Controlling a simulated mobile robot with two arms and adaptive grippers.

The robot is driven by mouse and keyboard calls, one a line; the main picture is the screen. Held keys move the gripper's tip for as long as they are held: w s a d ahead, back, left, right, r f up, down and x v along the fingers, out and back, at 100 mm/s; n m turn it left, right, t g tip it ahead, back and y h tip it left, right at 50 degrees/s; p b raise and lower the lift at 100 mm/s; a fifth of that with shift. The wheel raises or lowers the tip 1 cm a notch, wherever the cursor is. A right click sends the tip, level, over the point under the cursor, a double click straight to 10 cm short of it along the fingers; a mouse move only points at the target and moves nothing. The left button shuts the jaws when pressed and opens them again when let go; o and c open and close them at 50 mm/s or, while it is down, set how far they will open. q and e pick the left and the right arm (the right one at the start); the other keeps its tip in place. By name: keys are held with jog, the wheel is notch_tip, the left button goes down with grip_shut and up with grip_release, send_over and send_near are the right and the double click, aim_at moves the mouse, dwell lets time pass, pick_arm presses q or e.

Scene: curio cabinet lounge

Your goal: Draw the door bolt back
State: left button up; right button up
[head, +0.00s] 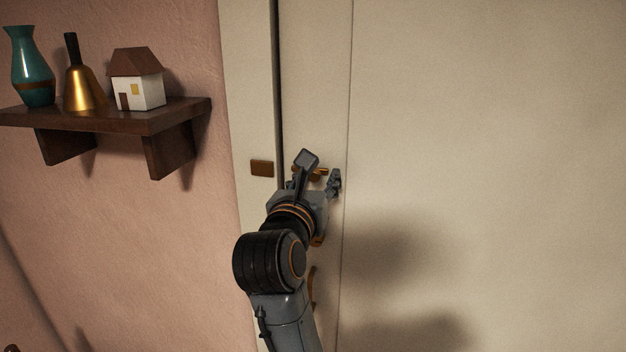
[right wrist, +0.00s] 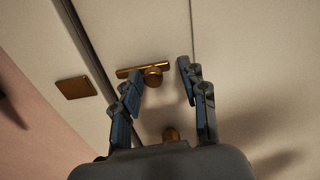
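The door bolt (right wrist: 130,72) is a brass bar with a round knob (right wrist: 153,77) on the pale door (head: 480,120). In the head view it is partly hidden by my right gripper (head: 321,168). A flat brown-brass plate (head: 262,168) sits on the frame left of the door gap. In the right wrist view, the bar's left end stops short of that gap. My right gripper is open, with its fingers on either side of the knob; I see no clear contact. My left gripper is not in view.
Below the bolt is another brass piece (right wrist: 170,134), and a curved brass handle (head: 312,287) is partly behind my arm. A wall shelf (head: 150,121) at left holds a teal vase (head: 31,65), a bell (head: 82,88) and a small house (head: 138,80). The door's right side is clear.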

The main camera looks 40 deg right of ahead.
aim_at(324, 118)
jog(key=shift+d, duration=0.1)
jog(key=shift+r, duration=0.15)
jog(key=shift+a+r, duration=0.2)
jog(key=shift+r, duration=0.15)
jog(key=r, duration=0.9)
jog(key=shift+d, duration=0.2)
